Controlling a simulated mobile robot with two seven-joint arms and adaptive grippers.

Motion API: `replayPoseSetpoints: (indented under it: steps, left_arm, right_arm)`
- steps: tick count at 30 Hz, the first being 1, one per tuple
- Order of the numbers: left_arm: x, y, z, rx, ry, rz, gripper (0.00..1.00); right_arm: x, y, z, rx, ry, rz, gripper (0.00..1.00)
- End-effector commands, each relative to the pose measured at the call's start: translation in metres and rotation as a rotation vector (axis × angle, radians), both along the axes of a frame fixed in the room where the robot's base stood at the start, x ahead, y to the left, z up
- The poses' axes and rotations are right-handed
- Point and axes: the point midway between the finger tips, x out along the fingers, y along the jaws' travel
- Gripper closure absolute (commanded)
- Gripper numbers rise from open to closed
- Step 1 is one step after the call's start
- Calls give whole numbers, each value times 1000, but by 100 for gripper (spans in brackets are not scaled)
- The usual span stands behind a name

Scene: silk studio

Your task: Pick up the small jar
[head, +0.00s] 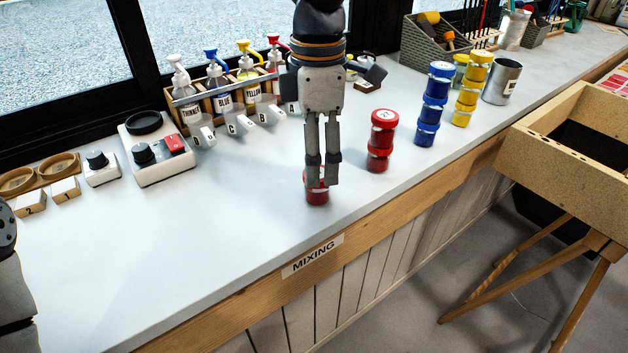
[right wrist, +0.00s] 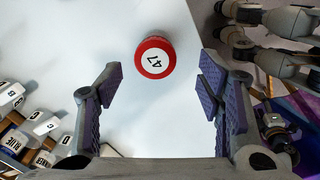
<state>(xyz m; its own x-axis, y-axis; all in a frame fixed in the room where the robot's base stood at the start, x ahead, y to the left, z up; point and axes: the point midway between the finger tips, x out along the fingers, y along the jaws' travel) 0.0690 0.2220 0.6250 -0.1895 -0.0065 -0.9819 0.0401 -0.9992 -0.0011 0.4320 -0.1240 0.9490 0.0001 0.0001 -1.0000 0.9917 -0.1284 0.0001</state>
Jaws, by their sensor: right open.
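A small red jar (head: 316,199) stands alone on the white worktop near its front edge, above the MIXING label. My right gripper (head: 322,182) points down over it, and its fingers partly hide the jar in the head view. In the right wrist view the jar's round red lid with a white numbered label (right wrist: 155,58) shows between and beyond the open fingers (right wrist: 160,78). I see no contact between fingers and jar. A piece of my left arm shows at the left edge of the head view, but its gripper does not.
Stacked red jars (head: 380,142) stand right of the gripper, with blue jars (head: 432,105) and yellow jars (head: 470,90) farther right. Pump bottles in a wooden rack (head: 222,95) stand behind. A switch box (head: 157,150) is at left. The front-left worktop is clear.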

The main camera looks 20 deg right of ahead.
Motion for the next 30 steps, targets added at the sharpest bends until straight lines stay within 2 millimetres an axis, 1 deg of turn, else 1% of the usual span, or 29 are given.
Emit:
replayPoseSetpoints:
  steps: [1,5,6,10,13,19,20,21,23,24,26,30]
  left_arm:
    - [0,0,0,0,0,0,40]
    - [0,0,0,0,-1,0,40]
    - [0,0,0,0,-1,0,40]
    - [0,0,0,0,-1,0,40]
    - [0,0,0,0,-1,0,40]
    - [1,0,0,0,-2,0,40]
    - [1,0,0,0,-2,0,40]
    - [1,0,0,0,-2,0,40]
    - [1,0,0,0,-2,0,40]
    - [1,0,0,0,-2,0,40]
    - [1,0,0,0,-2,0,40]
    - [1,0,0,0,-2,0,40]
  right_arm:
    - [0,0,-7,0,1,0,39]
    - [1,-1,-25,1,2,0,39]
    - [2,-2,-33,2,4,-1,39]
    - [4,-4,-57,1,2,0,39]
    - [4,-4,-64,2,-2,-1,39]
    - [4,-4,-65,1,-3,-1,39]
    - [4,-4,-65,1,-3,-1,46]
    - [4,-4,-65,1,-3,-1,55]
    - [4,-4,-65,1,-3,-1,68]
    - [4,-4,-65,1,-3,-1,78]
    - [4,-4,-65,1,-3,-1,91]
    - [4,-4,-65,1,-3,-1,92]
